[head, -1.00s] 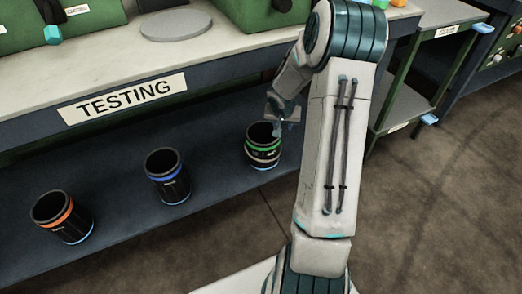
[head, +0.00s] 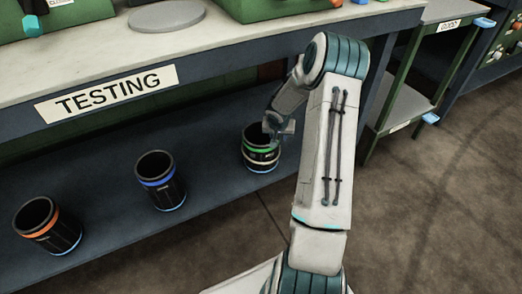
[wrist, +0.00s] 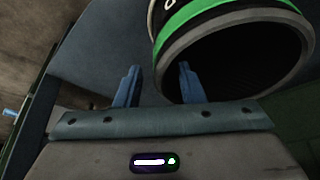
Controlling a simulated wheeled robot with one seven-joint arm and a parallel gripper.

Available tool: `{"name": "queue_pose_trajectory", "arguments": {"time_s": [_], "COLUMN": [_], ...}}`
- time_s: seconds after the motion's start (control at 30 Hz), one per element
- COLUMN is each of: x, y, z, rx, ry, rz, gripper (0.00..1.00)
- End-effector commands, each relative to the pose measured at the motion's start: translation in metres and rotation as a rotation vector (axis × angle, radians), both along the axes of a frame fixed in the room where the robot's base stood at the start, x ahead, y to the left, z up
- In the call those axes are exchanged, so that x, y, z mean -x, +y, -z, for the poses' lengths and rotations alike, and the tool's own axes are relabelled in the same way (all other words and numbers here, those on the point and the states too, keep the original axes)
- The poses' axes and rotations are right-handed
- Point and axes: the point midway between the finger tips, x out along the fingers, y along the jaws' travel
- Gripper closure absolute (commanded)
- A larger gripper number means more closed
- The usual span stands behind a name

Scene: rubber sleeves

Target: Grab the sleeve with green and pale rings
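The sleeve with green and pale rings (head: 261,154) stands upright on the dark lower shelf, at the right of the row. In the wrist view its green-banded rim and dark opening (wrist: 240,50) fill the upper right. My gripper (head: 268,130) is at the sleeve's top rim in the head view. In the wrist view the two blue fingers (wrist: 157,75) are apart. The right finger overlaps the dark opening, and the left finger is outside the rim. The near rim edge lies between them. I cannot tell whether either finger touches the sleeve.
A blue-ringed sleeve (head: 160,181) and an orange-ringed sleeve (head: 48,226) stand to the left on the same shelf (head: 105,205). The bench top with the TESTING label (head: 107,94) overhangs the shelf behind. Shelf room is free between the sleeves.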

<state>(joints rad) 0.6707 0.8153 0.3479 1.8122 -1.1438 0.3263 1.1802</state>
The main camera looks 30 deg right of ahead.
Motion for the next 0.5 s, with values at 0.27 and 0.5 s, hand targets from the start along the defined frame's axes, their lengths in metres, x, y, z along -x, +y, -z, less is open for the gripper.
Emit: {"name": "queue_pose_trajectory", "arguments": {"time_s": [0.27, 0.5], "x": [-0.009, -0.009], "y": [-0.005, -0.005], "z": [0.027, 0.026], "rx": [-0.001, 0.0], "ry": [-0.001, 0.0], "rz": [0.0, -0.001], "gripper": [0.65, 0.79]}}
